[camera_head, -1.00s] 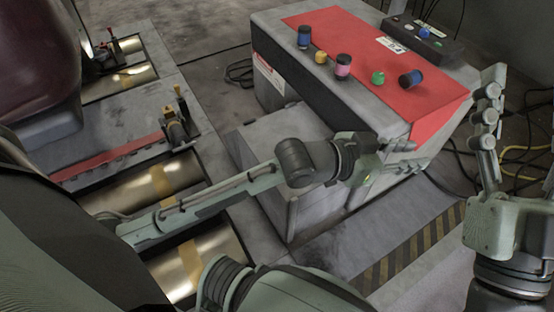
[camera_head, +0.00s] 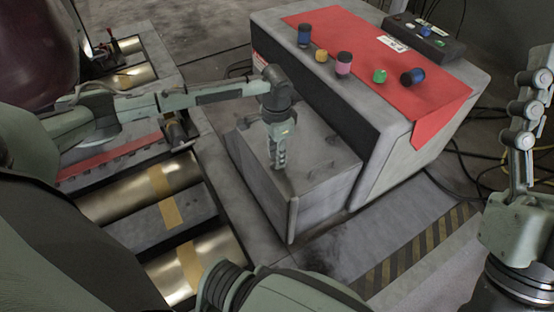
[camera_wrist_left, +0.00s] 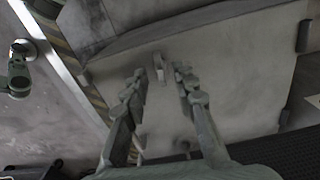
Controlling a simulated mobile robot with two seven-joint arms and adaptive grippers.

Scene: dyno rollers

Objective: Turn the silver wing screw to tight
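The silver wing screw appears to be the small pale upright piece (camera_wrist_left: 160,66) on the grey lid, at upper middle of the left wrist view. My left gripper (camera_wrist_left: 159,84) is open, its two jointed fingers on either side of this piece with gaps showing. Whether the fingertips are level with it or above it is unclear. In the head view my left gripper (camera_head: 277,160) points down over the low grey box (camera_head: 320,190) and hides the screw there. My right gripper (camera_head: 530,105) points up at the right edge, away from the box; its opening is unclear.
A taller grey console (camera_head: 400,135) with a red top and several coloured knobs stands behind the box. Metal rollers (camera_head: 155,190) lie to the left. Small fittings (camera_head: 328,166) stick up from the lid. Striped floor (camera_head: 400,260) in front is clear; cables lie at right.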

